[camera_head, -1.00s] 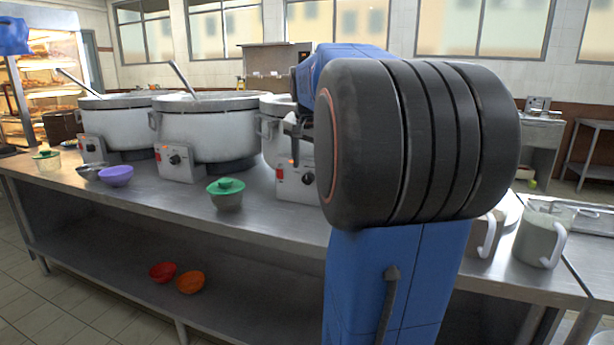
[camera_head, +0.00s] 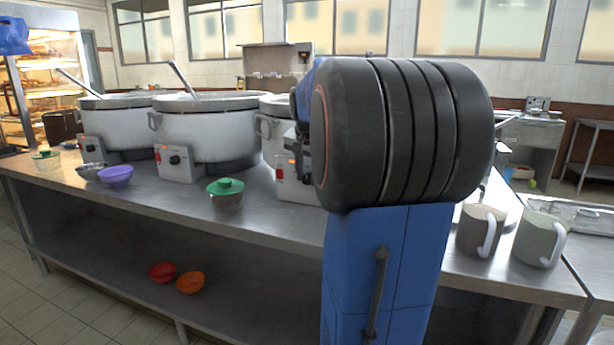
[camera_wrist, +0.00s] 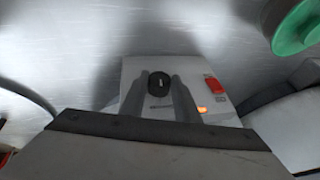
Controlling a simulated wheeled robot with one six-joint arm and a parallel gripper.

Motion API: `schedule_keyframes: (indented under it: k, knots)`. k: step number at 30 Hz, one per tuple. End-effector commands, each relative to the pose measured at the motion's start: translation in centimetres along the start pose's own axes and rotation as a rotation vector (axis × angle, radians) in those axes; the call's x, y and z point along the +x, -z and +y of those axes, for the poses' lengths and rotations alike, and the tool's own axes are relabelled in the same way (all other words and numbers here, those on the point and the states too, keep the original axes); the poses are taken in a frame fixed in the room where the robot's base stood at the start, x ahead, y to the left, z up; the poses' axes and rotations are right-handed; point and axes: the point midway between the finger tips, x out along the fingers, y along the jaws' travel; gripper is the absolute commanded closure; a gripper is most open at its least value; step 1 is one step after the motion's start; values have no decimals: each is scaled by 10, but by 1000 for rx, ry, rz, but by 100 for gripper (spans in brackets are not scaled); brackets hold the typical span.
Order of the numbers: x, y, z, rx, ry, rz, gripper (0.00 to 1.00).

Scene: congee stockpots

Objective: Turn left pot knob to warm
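Three white stockpots stand in a row on the steel counter: a left one (camera_head: 115,122), a middle one (camera_head: 205,130) and a right one (camera_head: 272,130) partly hidden by my arm. Each has a control box in front. The right pot's box (camera_head: 284,188) is partly covered by my arm; it also shows in the wrist view (camera_wrist: 215,133), with a black knob (camera_wrist: 159,82), a red switch (camera_wrist: 212,83) and a lit orange lamp (camera_wrist: 202,110). My gripper (camera_wrist: 159,76) has its two fingers apart, one each side of this knob, seemingly with small gaps.
A bowl with a green lid (camera_head: 225,192) stands left of that box; its lid is at the wrist view's upper right (camera_wrist: 297,27). A purple bowl (camera_head: 115,175) is farther left. Mugs (camera_head: 540,238) stand right of my arm. The counter's front strip is mostly clear.

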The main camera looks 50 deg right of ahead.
Motion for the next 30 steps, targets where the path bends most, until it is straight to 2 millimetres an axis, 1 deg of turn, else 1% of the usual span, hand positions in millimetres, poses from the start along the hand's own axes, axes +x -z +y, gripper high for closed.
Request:
schedule_keyframes:
  k: [8,14,30]
  knots:
    - [0,0,-1,-14,-30,1,94]
    - [1,0,-5,-54,-122,6,94]
    - [5,-3,-14,-247,-574,28,94]
